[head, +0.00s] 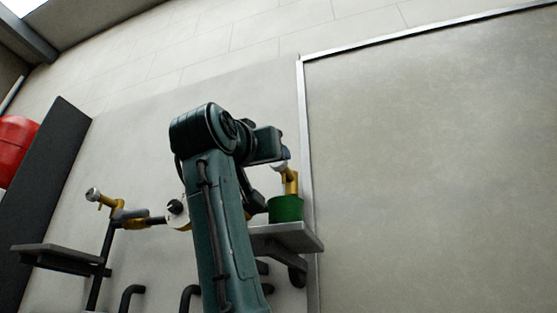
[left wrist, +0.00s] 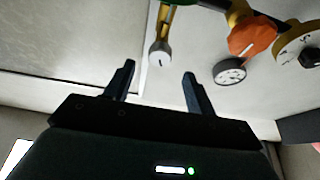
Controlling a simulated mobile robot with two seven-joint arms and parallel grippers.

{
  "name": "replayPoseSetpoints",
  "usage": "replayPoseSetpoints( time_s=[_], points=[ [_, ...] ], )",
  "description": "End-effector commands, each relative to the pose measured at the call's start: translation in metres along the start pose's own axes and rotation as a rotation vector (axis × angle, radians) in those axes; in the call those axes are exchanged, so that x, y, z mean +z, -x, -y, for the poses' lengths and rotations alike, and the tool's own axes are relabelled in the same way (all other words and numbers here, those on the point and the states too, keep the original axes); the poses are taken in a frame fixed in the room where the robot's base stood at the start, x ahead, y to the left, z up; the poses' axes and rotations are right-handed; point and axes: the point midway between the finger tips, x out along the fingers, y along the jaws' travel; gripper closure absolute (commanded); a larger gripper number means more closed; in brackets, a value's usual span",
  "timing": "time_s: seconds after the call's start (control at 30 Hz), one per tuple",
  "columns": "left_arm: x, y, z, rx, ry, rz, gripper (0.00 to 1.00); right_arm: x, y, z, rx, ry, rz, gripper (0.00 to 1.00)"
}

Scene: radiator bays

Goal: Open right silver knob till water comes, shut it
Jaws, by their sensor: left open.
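The right silver knob (left wrist: 159,54) sits on a brass valve and shows between and beyond my fingertips in the left wrist view. In the head view, the knob (head: 279,167) is partly hidden by my left gripper (head: 284,154), above a green cup (head: 286,209). My left gripper (left wrist: 159,69) is open, with one finger to each side of the knob in the picture. I cannot tell whether the fingers touch it. The cup only shows as a green edge (left wrist: 181,2) in the left wrist view. No water is visible. My right gripper is out of view.
The cup stands on a grey shelf (head: 303,236). Another silver knob (head: 93,194) on brass is at the left, over a dark shelf (head: 48,256). An orange part (left wrist: 252,37) and round dials (left wrist: 230,72) are near the valve. My arm hides the middle pipework.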

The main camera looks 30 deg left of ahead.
Motion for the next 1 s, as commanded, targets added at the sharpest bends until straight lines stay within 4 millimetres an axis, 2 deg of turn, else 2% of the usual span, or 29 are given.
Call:
replayPoseSetpoints(
  time_s=[0.03,0.2,0.4,0.8,1.0],
  points=[
    [-0.004,-0.015,0.0,0.0,0.0,0.005,0.45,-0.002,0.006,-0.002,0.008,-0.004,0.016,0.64],
    [-0.004,-0.048,0.0,0.001,0.0,0.004,0.45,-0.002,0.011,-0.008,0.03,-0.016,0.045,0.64],
    [-0.001,-0.072,0.0,0.001,0.001,0.003,0.45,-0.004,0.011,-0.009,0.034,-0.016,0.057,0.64],
    [0.001,-0.079,0.0,0.0,0.001,0.001,0.45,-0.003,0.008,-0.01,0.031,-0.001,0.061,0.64],
    [0.001,-0.079,0.0,0.0,0.001,0.001,0.6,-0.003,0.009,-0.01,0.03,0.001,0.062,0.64]
  ],
)
